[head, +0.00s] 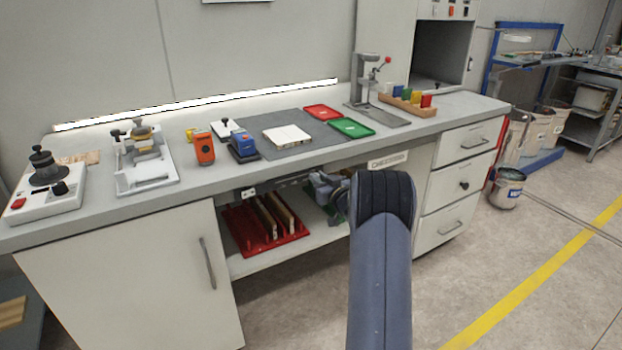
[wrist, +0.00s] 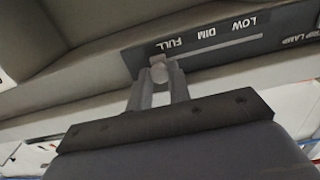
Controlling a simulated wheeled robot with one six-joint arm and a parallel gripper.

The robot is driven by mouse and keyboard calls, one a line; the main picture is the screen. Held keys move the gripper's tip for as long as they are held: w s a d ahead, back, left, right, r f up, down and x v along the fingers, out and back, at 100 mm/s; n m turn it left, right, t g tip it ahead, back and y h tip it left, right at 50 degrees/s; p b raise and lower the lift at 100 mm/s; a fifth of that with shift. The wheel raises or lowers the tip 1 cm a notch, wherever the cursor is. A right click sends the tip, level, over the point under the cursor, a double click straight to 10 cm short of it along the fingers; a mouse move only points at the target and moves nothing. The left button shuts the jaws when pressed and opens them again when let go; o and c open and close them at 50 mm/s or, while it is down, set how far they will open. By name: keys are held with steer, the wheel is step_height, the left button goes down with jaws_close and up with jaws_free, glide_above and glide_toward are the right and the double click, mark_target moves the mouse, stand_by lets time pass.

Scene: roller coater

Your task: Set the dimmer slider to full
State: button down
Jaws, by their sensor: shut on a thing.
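The dimmer panel (wrist: 215,42) is a dark strip marked LOW, DIM and FULL in the wrist view, with a pale slot (wrist: 225,47). The pale slider knob (wrist: 158,72) stands at the slot's left end, beside the word FULL. My gripper (wrist: 159,82) has both fingers closed on the knob, partly covering it. In the head view my gripper (head: 322,186) is under the bench's front edge, largely hidden by my arm; the knob cannot be made out there.
The long lamp strip (head: 200,104) behind the bench glows bright white. The bench top (head: 230,172) overhangs an open shelf holding a red rack (head: 240,232). Drawers (head: 455,185) stand to the right and a cabinet door (head: 130,275) to the left. Another labelled panel part reads LAMP.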

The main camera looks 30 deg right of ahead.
steer(key=shift+d+r, duration=0.1)
steer(key=shift+d, duration=0.05)
steer(key=c, duration=1.3)
jaws_free()
steer(key=shift+d, duration=0.1)
steer(key=s, duration=1.1)
steer(key=shift+d, duration=0.15)
steer(key=shift+w, duration=0.15)
steer(key=w, duration=1)
steer(key=shift+w+a, duration=0.25)
steer(key=shift+w, duration=0.1)
steer(key=shift+a, duration=0.25)
